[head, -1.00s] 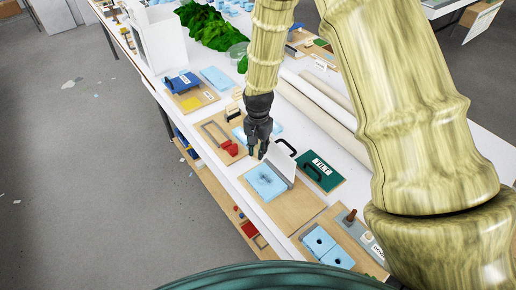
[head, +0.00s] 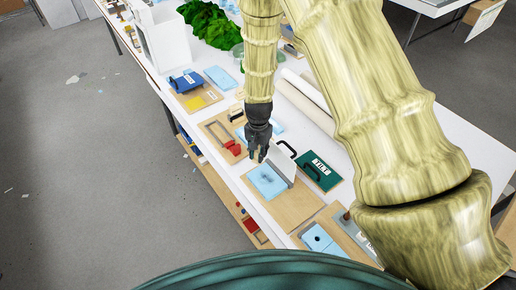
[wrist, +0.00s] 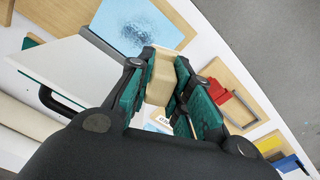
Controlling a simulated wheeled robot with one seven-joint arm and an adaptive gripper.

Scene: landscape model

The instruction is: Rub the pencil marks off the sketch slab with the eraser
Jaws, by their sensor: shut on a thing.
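The sketch slab (head: 262,187) is light blue and lies on a wooden board. A grey patch of pencil marks shows near its middle, and it also shows in the wrist view (wrist: 126,36). My gripper (head: 257,160) is at the slab's far edge, pointing down. In the wrist view my gripper (wrist: 163,85) is shut on a beige block, which looks like the eraser (wrist: 160,78). The block's end appears close to the slab's edge; I cannot tell whether it touches. The eraser is too small to make out in the head view.
A white upright panel with a black handle (head: 286,148) stands right beside the slab. A green case labelled TILT (head: 318,172) lies to its right. A red-handled tool (head: 232,147) on a board lies to the left. Long pale rolls (head: 305,98) lie behind.

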